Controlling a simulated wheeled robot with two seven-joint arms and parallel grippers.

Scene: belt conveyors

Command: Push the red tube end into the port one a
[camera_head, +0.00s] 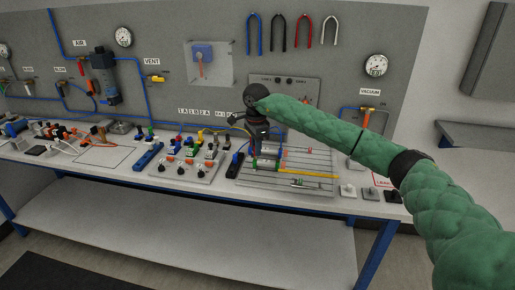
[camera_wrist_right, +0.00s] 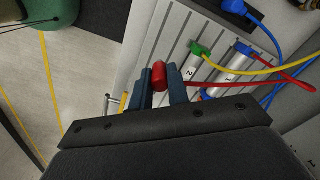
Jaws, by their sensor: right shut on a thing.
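My right gripper (camera_wrist_right: 159,88) has its two dark blue fingers shut on the red tube end (camera_wrist_right: 159,75), which shows between the fingertips in the right wrist view. A red tube (camera_wrist_right: 288,73) runs in from the right behind the fingers. In the head view my right gripper (camera_head: 256,148) points down over the grooved plate on the bench, and the tube end is too small to make out. The labels 1A, 1B and 2A (camera_head: 194,111) stand behind the valve plate (camera_head: 185,168), left of the gripper. Port one a itself cannot be told apart. My left gripper is out of view.
The grooved plate (camera_head: 290,181) carries cylinders; one marked 2 has a green fitting (camera_wrist_right: 200,49) and a yellow tube (camera_wrist_right: 255,69). A blue tube (camera_wrist_right: 268,35) loops at the right. The lower shelf (camera_head: 210,225) is bare.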

